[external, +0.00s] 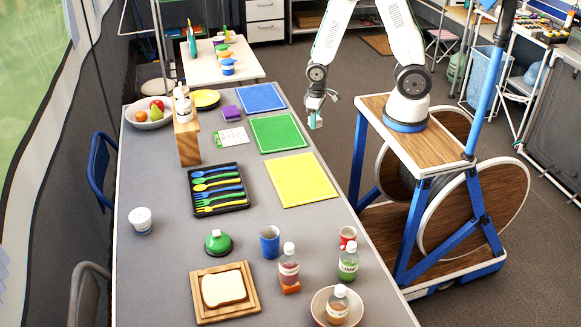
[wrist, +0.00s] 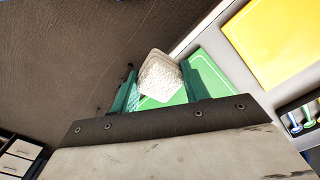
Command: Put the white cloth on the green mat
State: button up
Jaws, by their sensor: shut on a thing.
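My gripper (external: 315,118) hangs at the table's right edge, just right of the green mat (external: 278,133). In the wrist view its green fingers (wrist: 159,72) are shut on the white cloth (wrist: 160,80), a pale, textured, bunched piece. The cloth is small and hard to make out in the external view. The green mat lies flat and bare on the table; in the wrist view it shows behind and right of the fingers (wrist: 214,80), partly hidden by them. The cloth appears held above and beside the mat's right side.
A blue mat (external: 261,98) and a yellow mat (external: 301,180) lie on either side of the green one. Cups and bottles stand nearer the front.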

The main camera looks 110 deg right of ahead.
jog(key=s+d+m, duration=0.1)
jog(key=s+d, duration=0.1)
jog(key=d, duration=0.1)
jog(key=m, duration=0.1)
send_over(277, 132)
jog(key=shift+s+d+f, duration=0.1)
jog(key=shift+s+f, duration=0.1)
jog(key=shift+f, duration=0.5)
jog(key=shift+w+d+f, duration=0.1)
jog(key=shift+w+f, duration=0.1)
jog(key=shift+w, duration=0.05)
jog(key=shift+f, duration=1.6)
jog(key=o, duration=0.5)
jog(key=shift+f, duration=0.15)
jog(key=o, duration=0.5)
jog(key=shift+c, duration=0.2)
